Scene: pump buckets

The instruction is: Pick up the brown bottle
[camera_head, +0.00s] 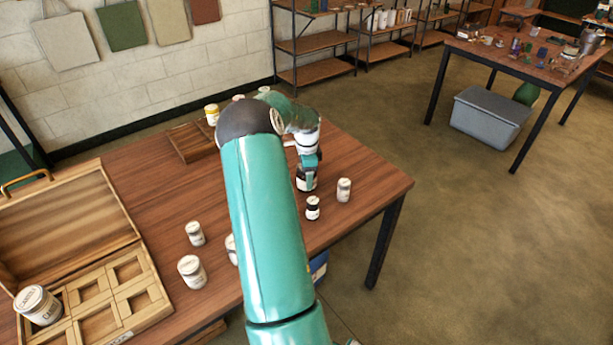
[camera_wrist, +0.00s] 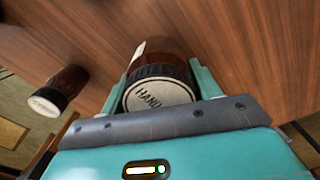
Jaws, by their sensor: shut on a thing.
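A brown bottle (camera_wrist: 168,52) with a ribbed black cap and a cream lid lettered "HAND" sits between the teal fingers of my gripper (camera_wrist: 163,78) in the wrist view. My gripper is shut on it, one finger on each side near the cap. In the head view my gripper (camera_head: 309,168) reaches down over the dark bottle (camera_head: 305,184) on the wooden table. Its cap is partly hidden there by the fingers. I cannot tell whether its base touches the table.
Several white jars stand further left. An open wooden case (camera_head: 100,205) lies at the left, and a wooden tray (camera_head: 190,142) at the back.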

